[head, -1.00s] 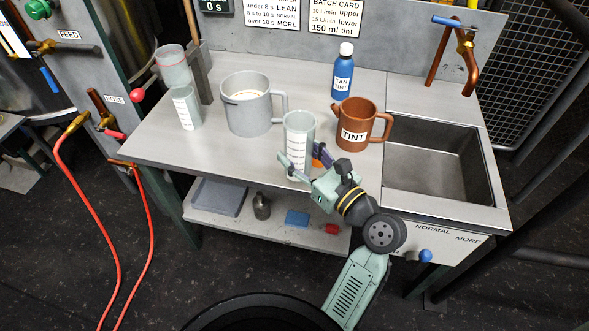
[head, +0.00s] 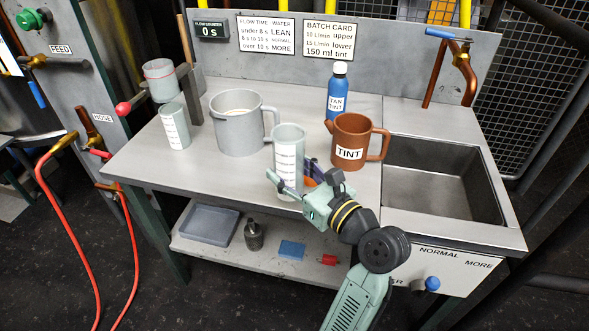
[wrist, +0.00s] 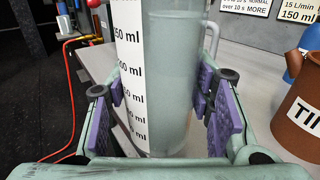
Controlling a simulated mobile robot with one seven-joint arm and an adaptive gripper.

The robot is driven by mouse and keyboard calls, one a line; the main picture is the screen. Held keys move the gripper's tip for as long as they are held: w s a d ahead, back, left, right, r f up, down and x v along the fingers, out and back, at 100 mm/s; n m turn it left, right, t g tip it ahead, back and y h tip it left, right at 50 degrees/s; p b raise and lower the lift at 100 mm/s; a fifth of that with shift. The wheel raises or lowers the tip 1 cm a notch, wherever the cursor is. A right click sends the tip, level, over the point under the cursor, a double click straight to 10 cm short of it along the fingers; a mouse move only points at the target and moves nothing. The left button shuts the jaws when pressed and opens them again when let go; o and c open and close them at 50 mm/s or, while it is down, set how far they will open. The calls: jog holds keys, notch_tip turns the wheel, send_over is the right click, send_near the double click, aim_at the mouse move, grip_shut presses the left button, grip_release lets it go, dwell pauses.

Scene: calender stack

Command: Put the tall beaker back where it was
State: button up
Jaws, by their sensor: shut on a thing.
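The tall beaker (head: 289,153) is a clear greenish cylinder with a white measuring scale. It stands upright at the bench's front edge area, and whether its base touches the bench is hard to tell. My gripper (head: 296,186) is shut on its lower part from the front. In the wrist view the beaker (wrist: 172,85) fills the middle between my purple finger pads (wrist: 165,108), its ml scale facing left. A shorter beaker (head: 174,127) with a similar scale stands at the left of the bench.
A grey jug (head: 237,135) stands behind left of the tall beaker. A brown TINT jug (head: 351,156) stands close on the right, with a blue TAN TINT bottle (head: 337,100) behind it. The sink (head: 430,190) is at right. Bare bench (head: 150,170) lies front left.

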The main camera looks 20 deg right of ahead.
jog(key=w+d, duration=0.1)
jog(key=w, duration=0.1)
jog(key=w+d, duration=0.1)
jog(key=w, duration=0.1)
jog(key=w+d, duration=0.1)
jog(key=w, duration=0.1)
jog(key=shift+w+d+f, duration=0.25)
jog(key=shift+w+f, duration=0.05)
jog(key=shift+f, duration=1.75)
jog(key=shift+f, duration=0.15)
jog(key=o, duration=1.3)
jog(key=v, duration=1.2)
jog(key=shift+b, duration=0.3)
